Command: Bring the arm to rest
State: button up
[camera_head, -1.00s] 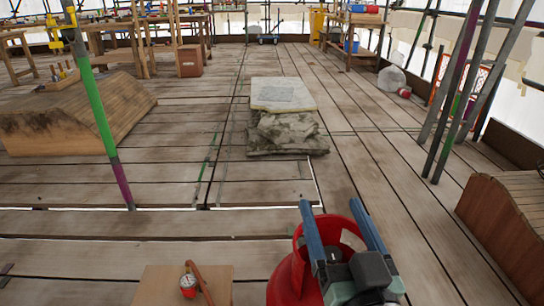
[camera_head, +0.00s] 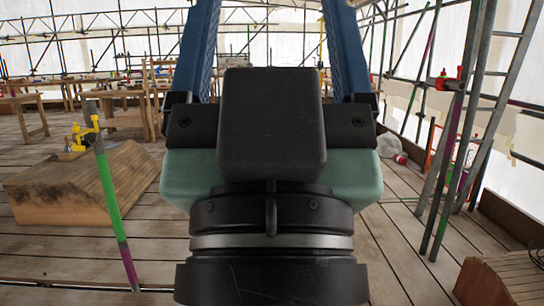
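My gripper (camera_head: 272,25) fills the middle of the camera view, raised close in front of the camera and pointing up and away. Its two blue fingers stand wide apart, and their ends run up to the top edge of the picture. The dark gripper body and wrist hide the floor's middle. No other object is named by the task.
A wooden block with a sloped side (camera_head: 75,190) lies on the plank floor (camera_head: 60,255) at left, near a green and purple pole (camera_head: 108,185). Scaffold poles (camera_head: 462,130) stand at right, beside a wooden crate-like piece (camera_head: 500,280). Workbenches (camera_head: 20,100) stand farther back.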

notch_tip(320, 180, up, 23)
jog(key=p, duration=2.1)
jog(key=shift+r, duration=0.2)
